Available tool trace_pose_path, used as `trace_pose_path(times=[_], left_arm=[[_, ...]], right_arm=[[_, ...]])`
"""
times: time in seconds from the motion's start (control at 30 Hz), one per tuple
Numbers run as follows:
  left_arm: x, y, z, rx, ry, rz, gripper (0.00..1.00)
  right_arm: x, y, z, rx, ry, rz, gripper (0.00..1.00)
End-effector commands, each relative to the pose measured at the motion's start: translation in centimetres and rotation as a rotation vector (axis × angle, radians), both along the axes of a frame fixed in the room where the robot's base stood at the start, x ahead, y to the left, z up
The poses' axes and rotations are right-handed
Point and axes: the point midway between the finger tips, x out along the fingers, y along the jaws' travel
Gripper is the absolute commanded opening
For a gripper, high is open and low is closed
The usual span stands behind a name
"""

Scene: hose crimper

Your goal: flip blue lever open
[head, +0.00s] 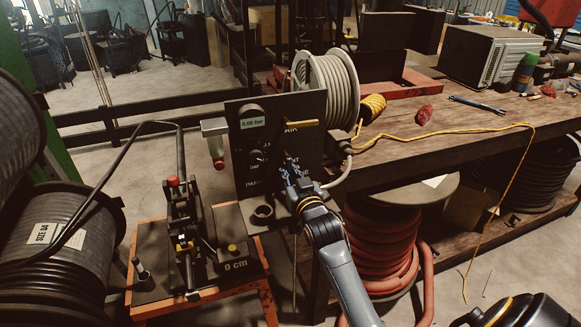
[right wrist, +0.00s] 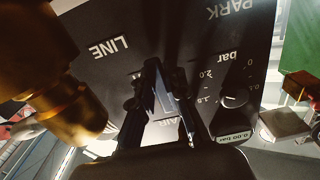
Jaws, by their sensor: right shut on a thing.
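The black upright panel (head: 311,106) stands at the middle of the head view, with a "0.00 bar" display and white lettering. My right gripper (head: 289,163) is at the panel's lower front, with its arm coming up from below. In the right wrist view my right gripper (right wrist: 162,95) is shut on a narrow blue-grey piece (right wrist: 163,103) between its fingers, which looks like the blue lever. The fingers hide most of the lever, so its angle cannot be told. My left gripper is not in view.
A brass fitting (head: 301,123) juts from the panel and looms large in the right wrist view (right wrist: 72,112). A crimping bench (head: 158,295) stands left of the panel. A wooden table (head: 430,140) with a hose reel (head: 327,85) is at the right.

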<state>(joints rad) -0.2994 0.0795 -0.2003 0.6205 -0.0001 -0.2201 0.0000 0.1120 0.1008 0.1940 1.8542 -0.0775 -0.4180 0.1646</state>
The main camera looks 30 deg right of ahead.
Motion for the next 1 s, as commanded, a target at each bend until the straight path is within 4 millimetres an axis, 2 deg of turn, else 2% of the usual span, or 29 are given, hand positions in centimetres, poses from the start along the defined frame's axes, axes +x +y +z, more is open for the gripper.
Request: trace_pose_path(times=[0.17,0.2,0.3,0.67,0.77,1.0], left_arm=[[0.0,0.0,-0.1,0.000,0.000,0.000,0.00],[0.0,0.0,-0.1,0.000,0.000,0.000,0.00],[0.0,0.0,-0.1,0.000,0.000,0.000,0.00],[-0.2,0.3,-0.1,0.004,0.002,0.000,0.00],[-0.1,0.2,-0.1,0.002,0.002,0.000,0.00],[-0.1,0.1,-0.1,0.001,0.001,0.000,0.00]], right_arm=[[0.0,0.0,0.0,0.003,-0.002,0.002,0.00],[0.0,0.0,0.0,0.002,-0.001,0.001,0.22],[0.0,0.0,0.0,0.001,-0.001,0.001,0.38],[-0.5,0.1,0.0,-0.001,-0.001,0.001,0.38],[-1.7,0.4,-0.1,-0.001,-0.001,0.001,0.38],[-6.7,1.6,-0.2,-0.001,0.002,0.001,0.38]])
